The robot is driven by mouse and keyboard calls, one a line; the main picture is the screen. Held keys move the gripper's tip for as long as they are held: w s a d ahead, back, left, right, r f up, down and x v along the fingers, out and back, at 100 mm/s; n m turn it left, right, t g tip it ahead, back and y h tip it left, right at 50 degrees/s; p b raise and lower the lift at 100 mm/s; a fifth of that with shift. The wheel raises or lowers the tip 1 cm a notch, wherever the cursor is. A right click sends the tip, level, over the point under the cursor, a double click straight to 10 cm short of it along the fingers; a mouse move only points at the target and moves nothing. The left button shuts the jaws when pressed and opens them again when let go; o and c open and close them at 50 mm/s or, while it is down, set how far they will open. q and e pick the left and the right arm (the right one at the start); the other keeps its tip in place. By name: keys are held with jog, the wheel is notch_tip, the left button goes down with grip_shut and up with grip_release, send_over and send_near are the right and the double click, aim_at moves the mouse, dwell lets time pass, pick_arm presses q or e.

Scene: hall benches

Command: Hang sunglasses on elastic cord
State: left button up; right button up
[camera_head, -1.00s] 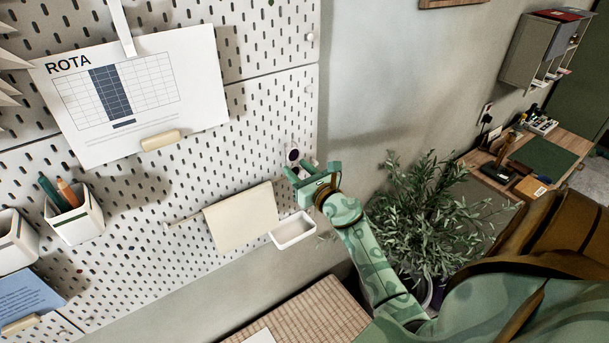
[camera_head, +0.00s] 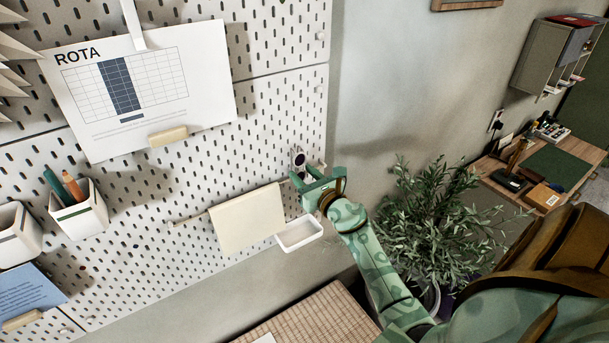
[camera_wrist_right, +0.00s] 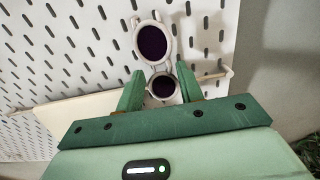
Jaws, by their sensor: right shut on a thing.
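The sunglasses (camera_head: 299,159), with a pale frame and dark round lenses, are at the pegboard's right part. They show larger in the right wrist view (camera_wrist_right: 153,42), turned so one lens is above the other. My right gripper (camera_head: 307,176) is shut on them, its green fingers on either side of the lower lens. The thin pale cord (camera_head: 190,217) runs across the lower pegboard, rising to the right, with a cream cloth (camera_head: 247,219) hanging on it. Its right end is by the gripper, partly hidden. I cannot tell whether the sunglasses touch the cord. My left gripper is out of view.
A small white tray (camera_head: 300,234) sits just below the gripper. A white pen cup (camera_head: 80,219) and a ROTA sheet (camera_head: 150,85) are on the pegboard (camera_head: 270,120) to the left. A leafy plant (camera_head: 440,225) stands right of my forearm.

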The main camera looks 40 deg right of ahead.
notch_tip(320, 180, down, 8)
jog(key=b, duration=0.7)
jog(key=shift+r, duration=0.15)
jog(key=o, duration=1.1)
jog(key=shift+o, duration=0.2)
jog(key=s+a+b, duration=0.2)
jog(key=s, duration=1.4)
jog(key=shift+s, duration=0.1)
dwell(0.4)
